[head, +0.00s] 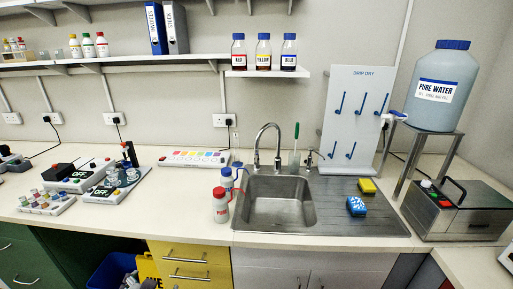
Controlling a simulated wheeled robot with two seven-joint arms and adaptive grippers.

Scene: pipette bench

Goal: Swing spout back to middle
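The chrome gooseneck spout (268,127) rises behind the sink, and its arch runs from a left upright to a right leg. Whether its outlet points over the middle of the basin is hard to tell at this size. The steel sink basin (280,208) is empty and lies in front of it. A small tap (310,157) stands right of the spout. Neither of my grippers is in view, and nothing touches the spout.
Red-and-white and blue-capped bottles (221,205) stand at the basin's left edge. A green-handled brush (295,145) stands behind the sink.

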